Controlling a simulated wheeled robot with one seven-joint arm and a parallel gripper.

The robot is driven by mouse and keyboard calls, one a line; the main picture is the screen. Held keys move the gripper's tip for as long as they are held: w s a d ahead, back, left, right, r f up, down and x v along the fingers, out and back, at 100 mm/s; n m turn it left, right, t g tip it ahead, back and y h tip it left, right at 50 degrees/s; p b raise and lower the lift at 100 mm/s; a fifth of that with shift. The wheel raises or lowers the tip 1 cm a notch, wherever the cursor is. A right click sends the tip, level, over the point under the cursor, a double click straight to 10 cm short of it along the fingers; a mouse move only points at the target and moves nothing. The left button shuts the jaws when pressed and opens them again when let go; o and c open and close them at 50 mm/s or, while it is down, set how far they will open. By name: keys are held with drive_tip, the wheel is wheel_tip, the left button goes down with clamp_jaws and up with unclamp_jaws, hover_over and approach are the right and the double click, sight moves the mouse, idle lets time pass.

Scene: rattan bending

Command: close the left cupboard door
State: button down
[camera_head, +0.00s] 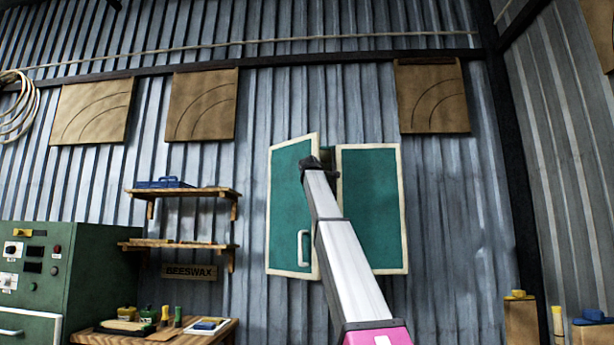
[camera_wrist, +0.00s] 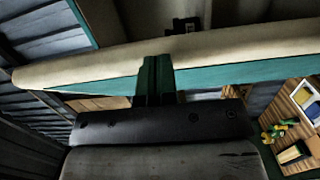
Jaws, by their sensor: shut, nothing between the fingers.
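The left cupboard door (camera_head: 290,210) is a teal panel with a cream frame and a white handle (camera_head: 303,248) near its right edge. It stands ajar, with a dark gap between it and the right door. My gripper (camera_head: 315,163) is at the upper right edge of this door. In the wrist view my gripper's fingers (camera_wrist: 156,75) are together and empty, against or very near the door's cream edge (camera_wrist: 230,45). I cannot tell whether they touch it. My arm hides the lower part of the gap.
The right cupboard door (camera_head: 372,208) is teal with a cream frame, partly behind my arm. Wooden shelves (camera_head: 185,245) hang left of the cupboard. Below are a workbench (camera_head: 190,337) with small items and a green machine (camera_head: 90,265).

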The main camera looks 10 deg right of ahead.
drive_tip(key=w+d, duration=1.2)
drive_tip(key=w, duration=0.2)
drive_tip(key=shift+d, duration=0.25)
